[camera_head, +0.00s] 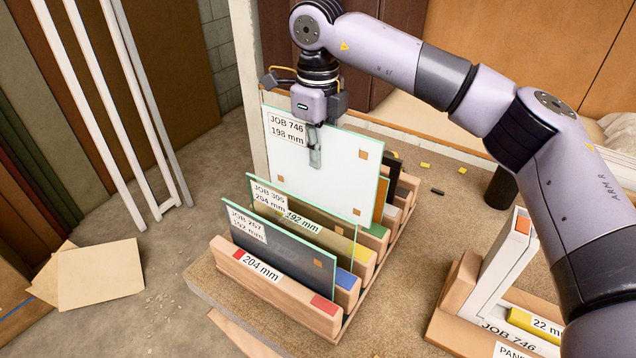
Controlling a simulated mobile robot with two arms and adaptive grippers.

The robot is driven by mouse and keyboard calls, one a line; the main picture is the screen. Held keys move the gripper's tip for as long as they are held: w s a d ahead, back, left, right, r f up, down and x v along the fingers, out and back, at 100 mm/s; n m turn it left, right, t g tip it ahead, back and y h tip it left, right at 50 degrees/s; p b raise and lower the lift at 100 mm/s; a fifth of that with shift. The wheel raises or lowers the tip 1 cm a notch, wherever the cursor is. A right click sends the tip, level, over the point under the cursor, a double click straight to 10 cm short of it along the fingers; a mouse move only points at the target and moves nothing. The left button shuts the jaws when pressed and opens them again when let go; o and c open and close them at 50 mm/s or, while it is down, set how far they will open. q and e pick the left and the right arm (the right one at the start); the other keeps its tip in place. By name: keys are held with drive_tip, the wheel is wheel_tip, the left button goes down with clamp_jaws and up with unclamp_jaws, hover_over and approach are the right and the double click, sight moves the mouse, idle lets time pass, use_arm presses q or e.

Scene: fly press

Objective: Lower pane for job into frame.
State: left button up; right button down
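The white frame (494,268) stands on a wooden base (452,318) marked JOB 746, at the lower right, partly hidden by my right arm. My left gripper is out of view.
The slotted wooden rack (275,292) also holds the JOB 305 pane (335,243) and the dark JOB 267 pane (290,262). A black cylinder (501,188) stands near my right arm. Small yellow and black bits lie behind. Bench between rack and frame is clear.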

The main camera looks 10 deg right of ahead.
wheel_tip(320, 180, up, 8)
drive_tip(key=shift+f+b, duration=0.25)
drive_tip(key=shift+b, duration=0.25)
wheel_tip(320, 180, up, 6)
drive_tip(key=p, duration=0.5)
